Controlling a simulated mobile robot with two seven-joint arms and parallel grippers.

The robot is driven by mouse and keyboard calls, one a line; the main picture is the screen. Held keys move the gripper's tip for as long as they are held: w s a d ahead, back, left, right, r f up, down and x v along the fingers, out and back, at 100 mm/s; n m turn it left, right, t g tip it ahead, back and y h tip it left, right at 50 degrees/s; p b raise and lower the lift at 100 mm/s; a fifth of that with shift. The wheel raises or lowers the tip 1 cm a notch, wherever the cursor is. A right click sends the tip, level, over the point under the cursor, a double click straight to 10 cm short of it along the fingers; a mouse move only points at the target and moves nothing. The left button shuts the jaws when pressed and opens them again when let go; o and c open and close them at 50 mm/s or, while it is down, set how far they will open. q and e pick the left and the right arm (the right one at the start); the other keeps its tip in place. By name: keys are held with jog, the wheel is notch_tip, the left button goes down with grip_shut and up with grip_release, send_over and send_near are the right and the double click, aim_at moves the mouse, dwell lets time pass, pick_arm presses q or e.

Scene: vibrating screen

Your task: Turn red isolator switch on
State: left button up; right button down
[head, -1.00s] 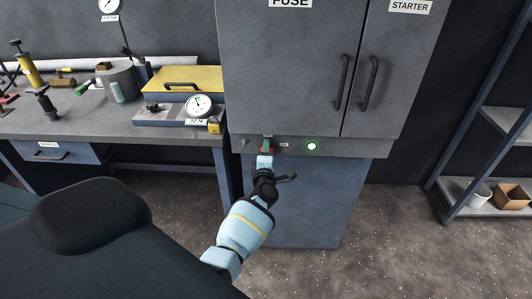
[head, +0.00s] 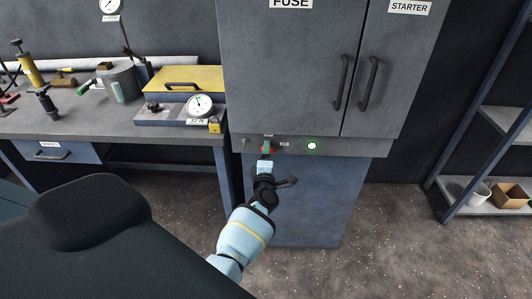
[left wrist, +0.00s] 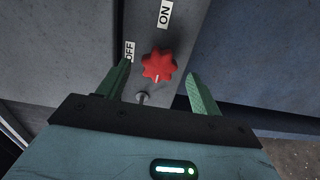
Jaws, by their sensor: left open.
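The red isolator switch is a lobed red knob (left wrist: 158,64) on the cabinet's grey front strip. In the left wrist view an ON label (left wrist: 165,13) is above it and an OFF label (left wrist: 129,50) is to its left. A small pale mark shows at the knob's lower edge; which label it points to is unclear. My left gripper (left wrist: 158,70) is open, with one green finger on each side of the knob in the picture and visible gaps between. In the head view my left gripper (head: 265,158) is just in front of the knob, mostly covering it.
The grey cabinet doors (head: 290,70) with black handles are above. A workbench (head: 80,121) with tools and a gauge is at left; a shelf (head: 490,208) with boxes stands at right.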

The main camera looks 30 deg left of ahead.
pick_arm(q)
jog(key=v, duration=0.5)
jog(key=shift+s+d+r+p, duration=0.1)
jog(key=shift+s+d+p, duration=0.1)
jog(key=shift+s+p, duration=0.2)
pick_arm(e)
jog(key=shift+w+r, duration=0.4)
jog(key=shift+r, duration=0.25)
jog(key=shift+s+d, duration=0.1)
jog(key=shift+d, duration=0.05)
